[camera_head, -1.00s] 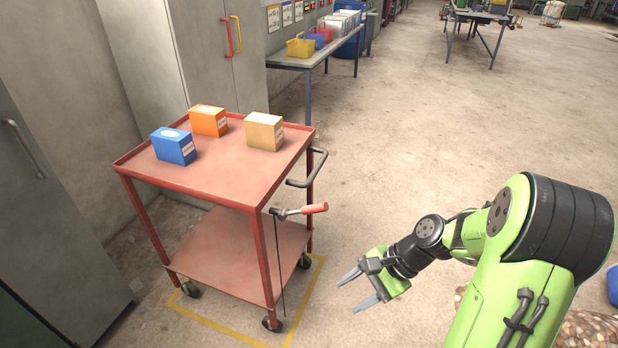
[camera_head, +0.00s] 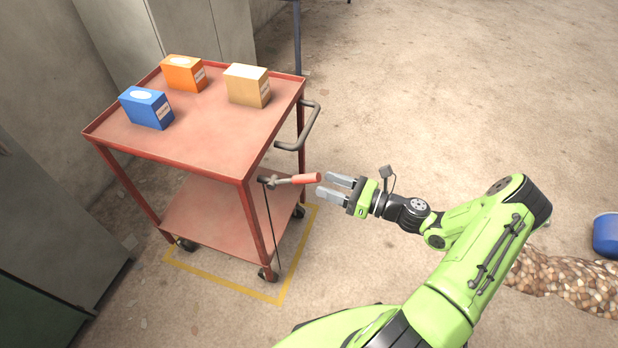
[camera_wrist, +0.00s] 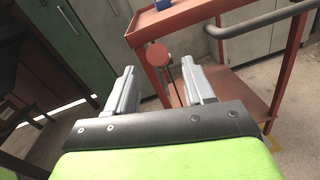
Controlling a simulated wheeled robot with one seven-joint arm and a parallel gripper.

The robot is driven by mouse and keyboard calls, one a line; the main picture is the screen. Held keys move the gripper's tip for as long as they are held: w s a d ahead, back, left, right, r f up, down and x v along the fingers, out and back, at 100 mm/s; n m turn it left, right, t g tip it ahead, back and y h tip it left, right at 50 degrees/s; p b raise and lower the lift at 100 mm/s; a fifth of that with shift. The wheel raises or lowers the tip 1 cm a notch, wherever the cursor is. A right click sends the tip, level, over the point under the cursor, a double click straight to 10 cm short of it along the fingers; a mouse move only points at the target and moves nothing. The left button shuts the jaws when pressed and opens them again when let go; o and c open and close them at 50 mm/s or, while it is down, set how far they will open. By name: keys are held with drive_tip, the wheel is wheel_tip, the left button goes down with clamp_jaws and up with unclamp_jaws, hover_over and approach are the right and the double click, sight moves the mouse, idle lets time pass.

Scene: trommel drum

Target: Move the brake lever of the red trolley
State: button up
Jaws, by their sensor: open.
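The red trolley (camera_head: 215,128) stands at the left in the head view, inside a yellow floor outline. Its brake lever (camera_head: 305,179) has a red grip and sticks out to the right from a grey pivot at the front right leg. My gripper (camera_head: 330,186) is open and empty, just right of the grip's end, with its fingers pointing at it. In the wrist view the round red end of the lever (camera_wrist: 157,55) shows beyond and between the two open fingers (camera_wrist: 160,88). It looks apart from both fingers.
A blue box (camera_head: 147,108), an orange box (camera_head: 184,73) and a tan box (camera_head: 248,85) stand on the trolley's top. A grey push handle (camera_head: 308,128) juts out above the lever. Grey cabinets stand behind. The floor to the right is mostly clear.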

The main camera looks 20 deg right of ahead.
sight(309, 178)
drive_tip(key=x, duration=0.6)
drive_tip(key=shift+b, duration=0.35)
clamp_jaws()
